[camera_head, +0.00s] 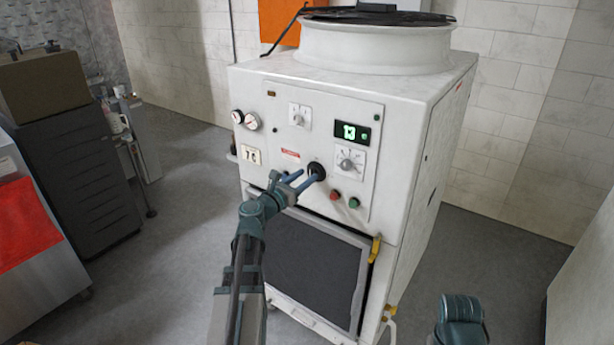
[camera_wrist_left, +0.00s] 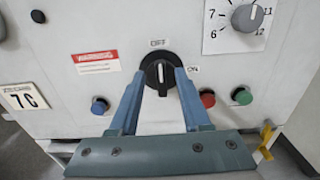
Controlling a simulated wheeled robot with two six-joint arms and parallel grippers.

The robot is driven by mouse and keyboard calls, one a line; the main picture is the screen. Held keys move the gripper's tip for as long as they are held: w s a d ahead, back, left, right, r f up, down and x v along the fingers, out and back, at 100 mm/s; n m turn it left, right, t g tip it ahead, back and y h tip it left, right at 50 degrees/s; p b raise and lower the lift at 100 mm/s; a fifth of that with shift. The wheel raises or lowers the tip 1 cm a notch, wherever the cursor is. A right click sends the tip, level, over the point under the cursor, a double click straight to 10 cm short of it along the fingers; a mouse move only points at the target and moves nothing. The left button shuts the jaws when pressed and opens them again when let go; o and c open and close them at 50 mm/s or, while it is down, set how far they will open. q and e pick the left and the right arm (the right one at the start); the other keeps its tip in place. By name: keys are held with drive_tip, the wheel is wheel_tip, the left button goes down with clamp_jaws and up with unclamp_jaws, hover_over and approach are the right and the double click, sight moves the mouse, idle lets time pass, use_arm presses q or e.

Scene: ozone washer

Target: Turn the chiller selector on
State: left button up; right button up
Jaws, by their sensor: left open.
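The chiller selector (camera_head: 317,167) is a round black knob on the white machine's front panel. In the left wrist view the selector (camera_wrist_left: 157,70) has a white mark pointing up toward the OFF label; the ON label is to its right. My left gripper (camera_head: 306,180) is open at the panel. In the left wrist view the blue fingers of the left gripper (camera_wrist_left: 160,80) lie on either side of the knob's lower part; I cannot tell whether they touch it. Only a teal part of my right arm shows at the lower right of the head view, without fingers.
A red button (camera_wrist_left: 208,98) and a green button (camera_wrist_left: 242,95) sit right of the selector, a blue button (camera_wrist_left: 99,105) to its left. A numbered dial (camera_head: 350,161) and a lit display (camera_head: 352,132) are above right. A dark grille (camera_head: 312,265) is below.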

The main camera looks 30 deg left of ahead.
use_arm(q)
drive_tip(key=shift+w+d, duration=0.1)
drive_tip(key=shift+w, duration=0.65)
clamp_jaws()
